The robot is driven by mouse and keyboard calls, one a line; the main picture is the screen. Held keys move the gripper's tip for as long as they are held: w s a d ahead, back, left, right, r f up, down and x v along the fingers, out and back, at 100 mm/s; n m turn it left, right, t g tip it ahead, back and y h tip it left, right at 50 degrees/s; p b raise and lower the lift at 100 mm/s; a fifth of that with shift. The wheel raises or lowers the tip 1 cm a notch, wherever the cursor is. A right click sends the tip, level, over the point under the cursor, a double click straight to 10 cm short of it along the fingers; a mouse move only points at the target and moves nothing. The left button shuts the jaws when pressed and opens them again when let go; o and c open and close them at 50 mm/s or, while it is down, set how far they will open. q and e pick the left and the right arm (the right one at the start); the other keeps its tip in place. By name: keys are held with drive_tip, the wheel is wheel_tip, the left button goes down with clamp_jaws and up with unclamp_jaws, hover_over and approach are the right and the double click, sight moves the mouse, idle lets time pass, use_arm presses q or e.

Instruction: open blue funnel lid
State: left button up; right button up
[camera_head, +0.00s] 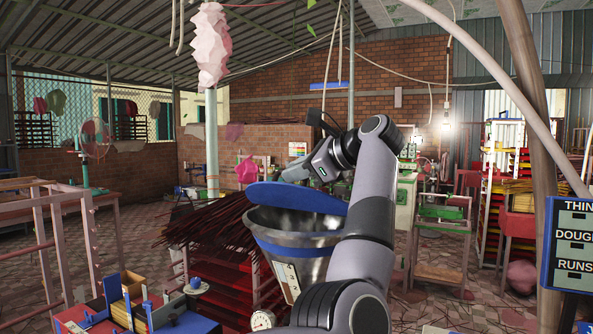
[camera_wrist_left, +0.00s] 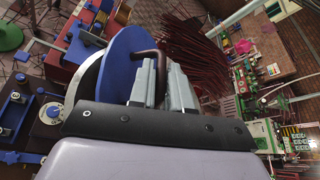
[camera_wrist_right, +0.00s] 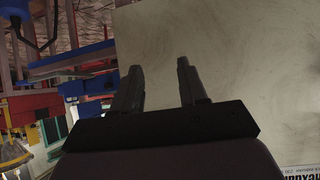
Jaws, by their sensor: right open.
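The blue funnel lid (camera_head: 295,197) sits askew over the shiny metal funnel (camera_head: 300,226), which has a blue band. Part of the funnel's inside shows below the lid. In the left wrist view the lid (camera_wrist_left: 108,62) is a blue disc, and a pale rim curves beside it. A dark brown bent handle (camera_wrist_left: 150,55) runs from the lid in between my left gripper's fingers (camera_wrist_left: 165,78), which appear closed on it. In the head view my left gripper (camera_head: 295,172) is just above the lid. My right gripper (camera_wrist_right: 158,75) is open and empty, facing a pale panel.
A bench with blue and red parts (camera_head: 140,310) stands at the lower left. Dark red sticks (camera_head: 210,225) fan out left of the funnel. A sign board (camera_head: 570,245) and wooden post (camera_head: 540,120) stand at the right. The scuffed pale panel (camera_wrist_right: 235,60) fills much of the right wrist view.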

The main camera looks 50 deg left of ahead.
sight(325, 196)
use_arm(q)
drive_tip(key=o, duration=0.3)
drive_tip(key=shift+w+f, duration=0.15)
drive_tip(key=shift+d, duration=0.1)
drive_tip(key=v, duration=0.7)
idle(0.4)
